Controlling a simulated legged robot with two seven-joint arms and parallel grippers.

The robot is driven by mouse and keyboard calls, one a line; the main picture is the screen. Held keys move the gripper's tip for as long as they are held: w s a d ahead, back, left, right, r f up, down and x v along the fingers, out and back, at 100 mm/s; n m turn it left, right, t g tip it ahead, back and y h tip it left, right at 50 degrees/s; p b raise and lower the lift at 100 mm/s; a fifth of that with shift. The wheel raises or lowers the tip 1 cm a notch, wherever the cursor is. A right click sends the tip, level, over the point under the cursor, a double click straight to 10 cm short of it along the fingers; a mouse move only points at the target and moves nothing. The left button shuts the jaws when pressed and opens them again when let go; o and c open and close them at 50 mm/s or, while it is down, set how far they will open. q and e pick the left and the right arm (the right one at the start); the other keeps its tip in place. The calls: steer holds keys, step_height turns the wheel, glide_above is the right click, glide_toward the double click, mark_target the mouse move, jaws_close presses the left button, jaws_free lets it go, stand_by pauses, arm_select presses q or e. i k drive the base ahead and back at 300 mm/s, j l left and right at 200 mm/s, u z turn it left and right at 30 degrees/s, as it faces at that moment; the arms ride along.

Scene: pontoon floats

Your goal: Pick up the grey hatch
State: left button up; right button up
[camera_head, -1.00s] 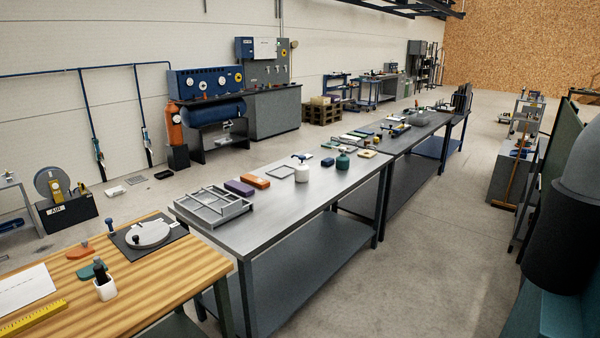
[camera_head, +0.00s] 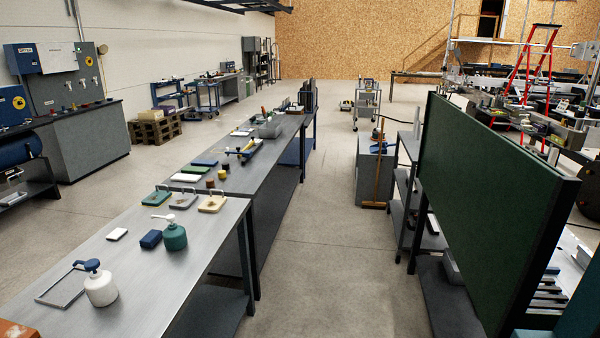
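A small grey plate with a raised handle, which looks like the grey hatch (camera_head: 183,201), lies on the metal workbench (camera_head: 140,262) near its far end. A similar green plate (camera_head: 157,198) lies to its left and a tan plate (camera_head: 212,204) to its right, each with a handle. The three lie side by side, close together. Neither of my grippers is in view.
A large green board (camera_head: 485,195) bounds the aisle's right.

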mark_target(184, 200)
steer(key=i+l, duration=0.1)
steer(key=i, duration=1.95)
steer(key=i+u, duration=0.45)
steer(key=i+l+u, duration=0.15)
steer(key=u, duration=0.3)
steer(key=i+l+u, duration=0.3)
steer(key=u, duration=0.15)
steer(key=i+l+u, duration=0.3)
steer(key=u, duration=0.15)
steer(key=i+l+u, duration=0.3)
steer(key=u, duration=0.15)
steer(key=i+l+u, duration=0.15)
steer(key=l+u, duration=0.3)
steer(key=i+l, duration=0.05)
steer(key=l, duration=0.05)
